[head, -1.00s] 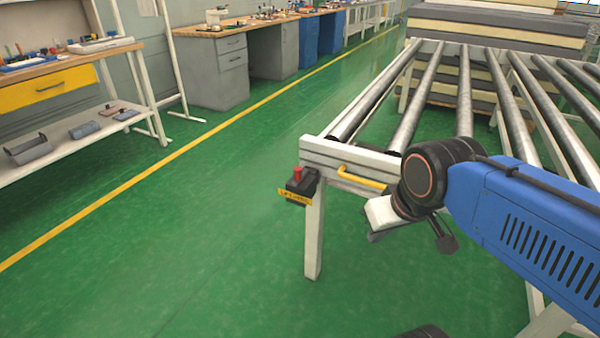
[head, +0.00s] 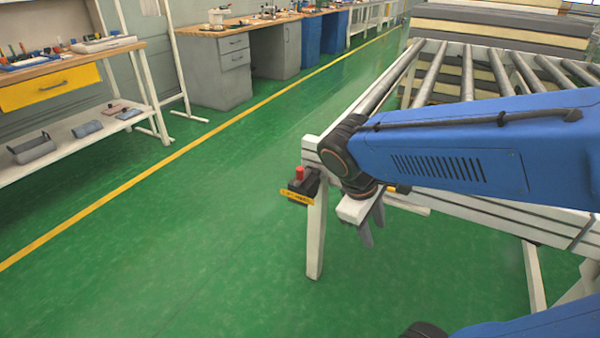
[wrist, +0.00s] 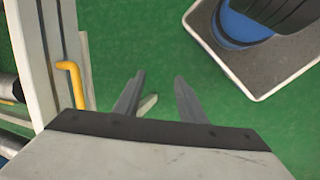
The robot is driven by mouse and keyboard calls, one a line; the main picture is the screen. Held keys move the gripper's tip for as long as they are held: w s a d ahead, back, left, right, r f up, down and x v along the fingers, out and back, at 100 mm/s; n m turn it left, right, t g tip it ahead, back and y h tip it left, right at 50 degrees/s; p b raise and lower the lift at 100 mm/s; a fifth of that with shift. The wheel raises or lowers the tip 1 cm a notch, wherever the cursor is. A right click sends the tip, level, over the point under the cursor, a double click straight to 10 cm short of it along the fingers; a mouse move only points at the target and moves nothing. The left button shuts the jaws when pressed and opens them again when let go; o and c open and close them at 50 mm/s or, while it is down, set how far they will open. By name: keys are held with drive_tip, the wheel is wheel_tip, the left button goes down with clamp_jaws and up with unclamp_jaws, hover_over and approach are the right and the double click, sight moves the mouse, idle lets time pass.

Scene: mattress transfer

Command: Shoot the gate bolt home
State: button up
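The yellow bolt handle (wrist: 72,84) is a bent rod beside the white conveyor frame (wrist: 34,50), at the left of the wrist view. In the head view my arm hides nearly all of it; a small yellow patch (head: 390,188) shows beside my wrist. My gripper (wrist: 159,84) has its two grey fingers apart, with green floor showing between them. It is empty and to the right of the handle in the wrist view, not touching it. In the head view my gripper (head: 370,228) hangs in front of the frame's near left corner.
A red button on a black box (head: 300,185) with a yellow label sits at the frame's left corner, close to my wrist. Steel rollers (head: 432,72) and stacked mattresses (head: 500,30) lie behind. Workbenches (head: 60,80) stand left. The green floor between is clear.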

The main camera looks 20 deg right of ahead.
drive_tip(key=w+a+n+h, duration=0.2)
drive_tip(key=w+n+h, duration=0.2)
drive_tip(key=w, duration=0.1)
drive_tip(key=n+t+h, duration=0.7)
drive_tip(key=n+t, duration=0.3)
drive_tip(key=n, duration=0.4)
approach(297, 174)
drive_tip(key=x, duration=1.1)
drive_tip(key=shift+d+r, duration=0.1)
drive_tip(key=shift+r, duration=0.05)
